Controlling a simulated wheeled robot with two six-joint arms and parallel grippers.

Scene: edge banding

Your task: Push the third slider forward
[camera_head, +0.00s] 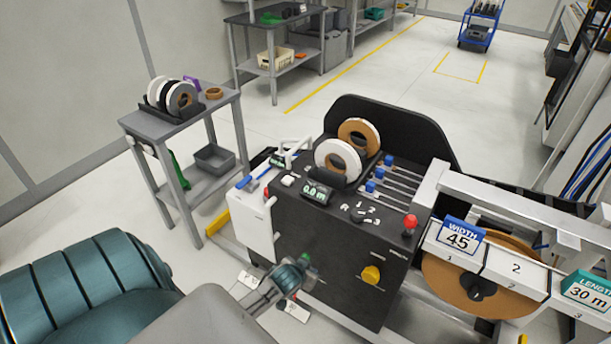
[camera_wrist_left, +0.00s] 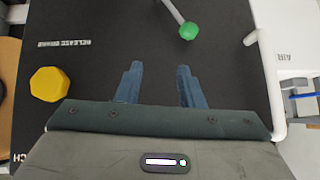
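The sliders are blue knobs on parallel metal rails on the machine's top. I see a far one (camera_head: 389,159), a middle one (camera_head: 379,173) and a near one (camera_head: 370,187), staggered along their rails. Which one counts as third cannot be told from any label. My left gripper (camera_head: 297,280) is low in front of the machine's dark front face, below and left of the sliders. In the left wrist view its two blue fingers (camera_wrist_left: 158,84) are apart with nothing between them. No slider shows in that view. My right gripper is not in view.
A green-tipped lever (camera_wrist_left: 189,31) is just beyond my left fingers, and a yellow knob (camera_wrist_left: 49,84) is to their left. A red-topped lever (camera_head: 410,224) stands right of the sliders. White (camera_head: 338,160) and brown (camera_head: 358,134) tape rolls stand left of them.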

